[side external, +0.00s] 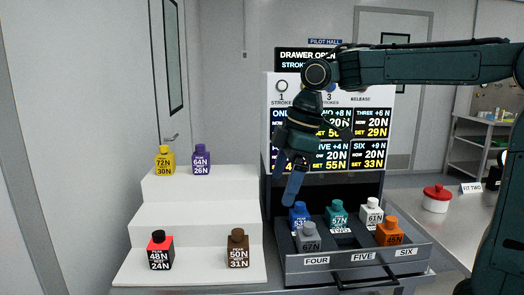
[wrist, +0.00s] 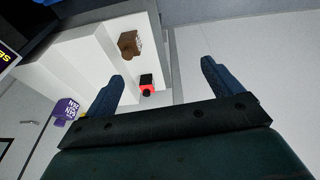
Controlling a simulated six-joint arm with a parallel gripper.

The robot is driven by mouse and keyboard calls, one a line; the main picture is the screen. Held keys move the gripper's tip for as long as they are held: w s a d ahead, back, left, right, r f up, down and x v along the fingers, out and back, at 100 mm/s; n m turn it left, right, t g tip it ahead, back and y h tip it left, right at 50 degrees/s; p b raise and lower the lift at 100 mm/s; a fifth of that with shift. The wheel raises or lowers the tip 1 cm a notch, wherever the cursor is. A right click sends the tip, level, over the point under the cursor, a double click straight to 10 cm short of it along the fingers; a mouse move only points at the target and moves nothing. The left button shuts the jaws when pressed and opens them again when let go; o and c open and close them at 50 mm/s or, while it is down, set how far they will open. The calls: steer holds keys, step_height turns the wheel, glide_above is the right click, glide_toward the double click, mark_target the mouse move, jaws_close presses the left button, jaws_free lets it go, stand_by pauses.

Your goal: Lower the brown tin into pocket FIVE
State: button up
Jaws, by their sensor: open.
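The brown tin (side external: 238,250) stands upright on the lowest step of the white stepped stand, at its right end. It also shows in the wrist view (wrist: 129,44), beyond my fingers and left of centre. My gripper (side external: 285,187) is open and empty, above and to the right of the brown tin, at the drawer's left rear. Its two blue fingers show apart in the wrist view (wrist: 162,72). The open drawer (side external: 300,265) has front labels FOUR, FIVE and SIX. Pocket FIVE (side external: 343,241), front middle, looks empty, between a grey tin (side external: 310,238) and an orange tin (side external: 388,233).
Blue (side external: 299,216), teal (side external: 337,213) and white (side external: 372,212) tins fill the drawer's back row. A red-topped black tin (side external: 160,251) shares the brown tin's step (side external: 200,265). Yellow (side external: 164,160) and purple (side external: 201,160) tins stand on the top step. The middle step is clear.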

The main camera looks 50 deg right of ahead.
steer(key=w+d+f+n+g, duration=0.1)
steer(key=w+f+n, duration=0.2)
steer(key=w, duration=0.4)
steer(key=w+d+f+n+g, duration=0.1)
steer(key=w+f+n, duration=0.3)
steer(key=w, duration=0.4)
steer(key=shift+d+n+g, duration=0.3)
steer(key=shift+d+n, duration=0.2)
steer(key=shift+n, duration=0.2)
steer(key=shift+a+f, duration=0.1)
steer(key=shift+f, duration=0.2)
glide_above(238, 231)
steer(key=shift+d+f, duration=0.15)
steer(key=shift+f, duration=1.6)
steer(key=shift+d+f, duration=0.15)
steer(key=shift+f, duration=2.2)
steer(key=shift+a, duration=0.1)
steer(key=shift+a+f, duration=0.2)
steer(key=shift+f, duration=2.4)
